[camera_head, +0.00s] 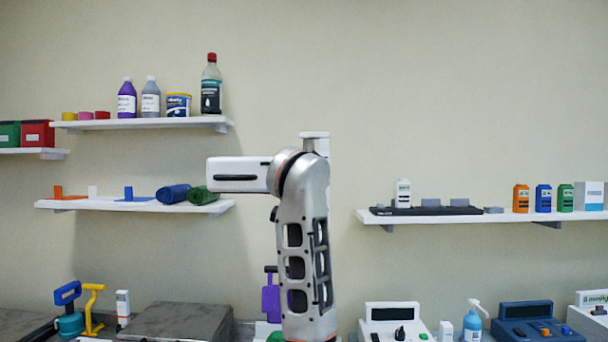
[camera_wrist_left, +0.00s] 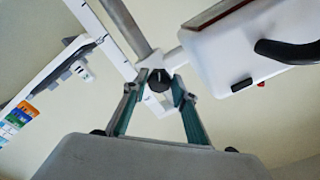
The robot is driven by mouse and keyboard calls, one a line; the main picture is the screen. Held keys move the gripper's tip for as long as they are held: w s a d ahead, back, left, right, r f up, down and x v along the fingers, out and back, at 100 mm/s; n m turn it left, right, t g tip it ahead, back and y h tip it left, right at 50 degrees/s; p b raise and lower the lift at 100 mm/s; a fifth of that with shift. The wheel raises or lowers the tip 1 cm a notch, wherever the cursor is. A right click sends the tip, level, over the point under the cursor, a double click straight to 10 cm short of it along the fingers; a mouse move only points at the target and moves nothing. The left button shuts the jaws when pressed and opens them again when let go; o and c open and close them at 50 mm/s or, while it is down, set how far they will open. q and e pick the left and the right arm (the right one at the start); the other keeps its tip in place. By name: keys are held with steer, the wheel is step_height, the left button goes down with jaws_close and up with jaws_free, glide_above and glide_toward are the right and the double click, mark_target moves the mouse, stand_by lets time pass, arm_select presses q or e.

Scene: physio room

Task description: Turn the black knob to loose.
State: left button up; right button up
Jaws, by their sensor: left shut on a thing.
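The black knob (camera_wrist_left: 158,78) shows in the left wrist view, on a white fitting where a grey pole and white bars meet. My left gripper (camera_wrist_left: 155,91) has its two green-lined fingers on either side of the knob and is shut on it. Any loose or tight marking is too small to read. In the head view a silver arm link fills the middle, and neither gripper shows there. My right gripper is in neither view.
A white device with a black handle (camera_wrist_left: 285,50) is close on the right in the wrist view. In the head view, wall shelves (camera_head: 140,124) hold bottles; a right shelf (camera_head: 470,216) holds small boxes. Devices (camera_head: 396,322) stand along the bottom. Bare wall lies between the shelves.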

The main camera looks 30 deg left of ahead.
arm_select(q)
steer(key=o, duration=1.1)
steer(key=shift+s+r, duration=0.1)
steer(key=shift+r, duration=4.95)
